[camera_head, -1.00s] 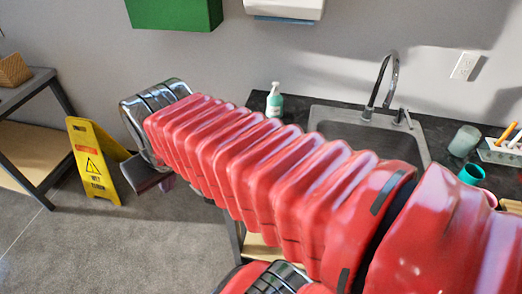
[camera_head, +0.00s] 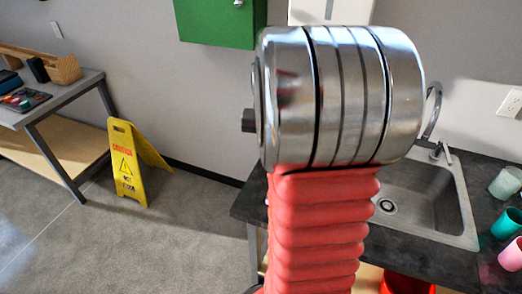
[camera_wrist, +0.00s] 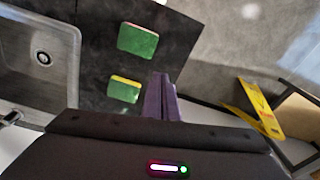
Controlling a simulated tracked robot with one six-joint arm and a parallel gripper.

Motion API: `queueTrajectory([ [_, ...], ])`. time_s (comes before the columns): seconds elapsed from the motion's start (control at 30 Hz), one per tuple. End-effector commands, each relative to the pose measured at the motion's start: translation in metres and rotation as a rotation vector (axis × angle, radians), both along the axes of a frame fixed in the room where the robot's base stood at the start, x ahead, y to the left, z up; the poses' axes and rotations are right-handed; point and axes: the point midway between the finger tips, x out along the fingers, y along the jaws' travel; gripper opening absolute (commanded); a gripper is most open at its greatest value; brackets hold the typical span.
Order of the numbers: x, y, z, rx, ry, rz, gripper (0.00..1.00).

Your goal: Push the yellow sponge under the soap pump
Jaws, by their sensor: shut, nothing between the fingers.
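In the wrist view, a pad with a green top and a yellow edge (camera_wrist: 124,89), which looks like the yellow sponge, lies on the dark counter beside the sink. Another green-topped pad with a pale edge (camera_wrist: 138,41) lies near the counter's edge. My gripper (camera_wrist: 161,80) is shut and empty, its purple fingers to the right of the yellow-edged sponge and apart from it in the picture. The soap pump is not visible now. In the head view my arm covers the counter left of the sink, and my gripper is hidden.
The sink (camera_head: 455,236) is set in the dark counter (camera_head: 405,243); its basin (camera_wrist: 60,85) also shows in the wrist view. Cups (camera_head: 506,223) stand at the right. A red bucket (camera_head: 405,285) is below the counter. A yellow floor sign (camera_head: 127,165) stands at left.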

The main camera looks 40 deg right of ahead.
Motion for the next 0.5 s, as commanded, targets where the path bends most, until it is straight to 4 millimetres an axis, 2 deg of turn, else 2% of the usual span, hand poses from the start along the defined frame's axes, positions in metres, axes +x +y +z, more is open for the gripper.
queueTrajectory([
  [0.03,-0.004,-0.017,-0.011,0.014,0.015,-0.043,0.00],
  [0.2,-0.019,-0.061,-0.039,0.049,0.049,-0.158,0.00],
  [0.33,-0.027,-0.080,-0.053,0.064,0.063,-0.211,0.00],
  [0.5,-0.030,-0.087,-0.057,0.069,0.067,-0.229,0.00],
])
